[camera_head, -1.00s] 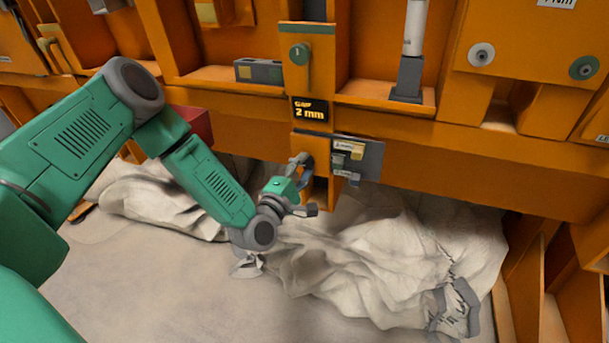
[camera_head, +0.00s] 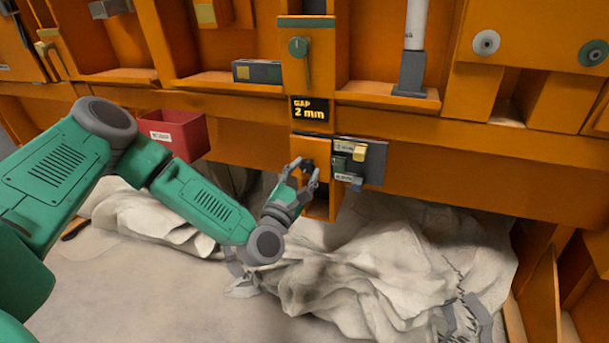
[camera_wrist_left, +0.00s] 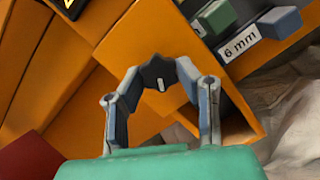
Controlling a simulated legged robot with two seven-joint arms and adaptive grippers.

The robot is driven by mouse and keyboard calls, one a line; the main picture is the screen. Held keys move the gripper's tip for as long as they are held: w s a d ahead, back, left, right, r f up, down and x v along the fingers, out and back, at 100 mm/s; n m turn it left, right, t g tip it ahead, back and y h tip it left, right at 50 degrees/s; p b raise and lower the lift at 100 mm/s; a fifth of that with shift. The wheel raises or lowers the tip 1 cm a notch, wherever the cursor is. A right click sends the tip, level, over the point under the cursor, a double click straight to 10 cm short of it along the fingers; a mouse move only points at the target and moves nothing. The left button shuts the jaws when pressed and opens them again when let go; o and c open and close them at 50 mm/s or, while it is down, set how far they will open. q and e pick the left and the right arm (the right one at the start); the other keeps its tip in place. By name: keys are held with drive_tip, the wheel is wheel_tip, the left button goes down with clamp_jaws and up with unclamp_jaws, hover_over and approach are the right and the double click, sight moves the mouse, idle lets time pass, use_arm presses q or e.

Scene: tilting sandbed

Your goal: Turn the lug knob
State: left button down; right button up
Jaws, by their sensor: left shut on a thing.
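The lug knob (camera_wrist_left: 158,76) is dark, with lobes and a short white mark on its face. It sits on an orange panel below the "GAP 2 mm" display and looks small and dark in the head view (camera_head: 308,164). My left gripper (camera_head: 305,170) has its fingers around the knob. In the left wrist view, the gripper's (camera_wrist_left: 159,82) two grey fingertips press on the knob's left and right sides, with the white mark between them, close to upright. My right gripper is not in view.
The "GAP 2 mm" display (camera_head: 311,109) is above the knob. A grey plate (camera_head: 374,165) with small coloured blocks stands close on the right. A red bin (camera_head: 190,135) is at the left. Crumpled pale cloth (camera_head: 370,270) lies below.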

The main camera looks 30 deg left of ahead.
use_arm(q)
drive_tip(key=shift+s+f+n, duration=0.1)
drive_tip(key=shift+f+n, duration=0.3)
drive_tip(key=shift+f, duration=0.1)
drive_tip(key=c, duration=2.3)
unclamp_jaws()
drive_tip(key=o, duration=1.2)
drive_tip(key=shift+c, duration=0.2)
drive_tip(key=shift+r, duration=0.15)
drive_tip(key=v, duration=1.2)
